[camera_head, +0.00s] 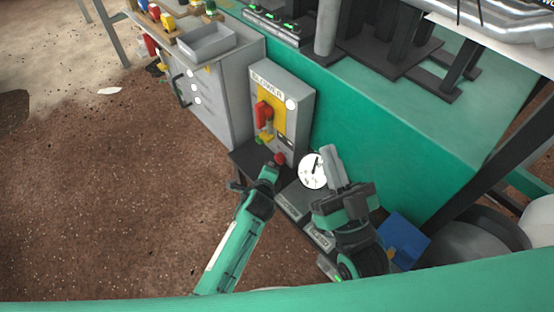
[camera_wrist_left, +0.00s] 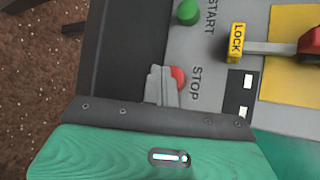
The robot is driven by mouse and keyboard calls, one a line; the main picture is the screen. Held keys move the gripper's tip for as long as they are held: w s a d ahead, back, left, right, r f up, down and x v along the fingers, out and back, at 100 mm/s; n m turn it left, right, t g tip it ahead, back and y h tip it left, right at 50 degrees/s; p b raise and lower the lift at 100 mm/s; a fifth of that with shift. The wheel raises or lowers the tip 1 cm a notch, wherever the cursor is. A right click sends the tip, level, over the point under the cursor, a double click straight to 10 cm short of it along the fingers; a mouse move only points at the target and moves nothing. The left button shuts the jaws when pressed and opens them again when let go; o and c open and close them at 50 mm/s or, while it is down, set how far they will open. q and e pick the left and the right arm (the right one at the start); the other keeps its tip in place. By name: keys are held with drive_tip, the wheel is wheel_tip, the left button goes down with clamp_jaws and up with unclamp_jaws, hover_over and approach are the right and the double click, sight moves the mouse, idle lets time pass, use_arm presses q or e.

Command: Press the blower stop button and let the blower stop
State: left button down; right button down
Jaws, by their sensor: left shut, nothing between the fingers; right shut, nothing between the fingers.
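The grey blower box (camera_head: 301,101) stands against the green machine. Its red stop button (camera_wrist_left: 179,77), beside the word STOP, shows in the left wrist view, partly hidden by my left gripper (camera_wrist_left: 160,72). The stop button (camera_head: 281,158) also shows low on the box in the head view. My left gripper (camera_head: 272,166) is shut and empty, right at the button; I cannot tell whether it touches or presses it. The green start button (camera_wrist_left: 188,12) is free of the gripper. My right gripper (camera_head: 330,153) is shut and empty, beside a white dial gauge (camera_head: 312,171).
The blower box has a red switch handle (camera_head: 263,112) and a yellow LOCK tag (camera_wrist_left: 237,42) near the buttons. A grey cabinet (camera_head: 226,100) stands to its left. A blue box (camera_head: 405,240) lies right of my right arm. The brown floor at left is mostly open.

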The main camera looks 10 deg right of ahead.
use_arm(q)
drive_tip(key=shift+s+a+r+p, duration=0.15)
drive_tip(key=shift+s+a+p, duration=0.3)
drive_tip(key=shift+a+p, duration=0.25)
drive_tip(key=shift+s+a+p, duration=0.75)
drive_tip(key=shift+a+p, duration=0.1)
drive_tip(key=shift+a, duration=0.15)
drive_tip(key=shift+s+a, duration=0.3)
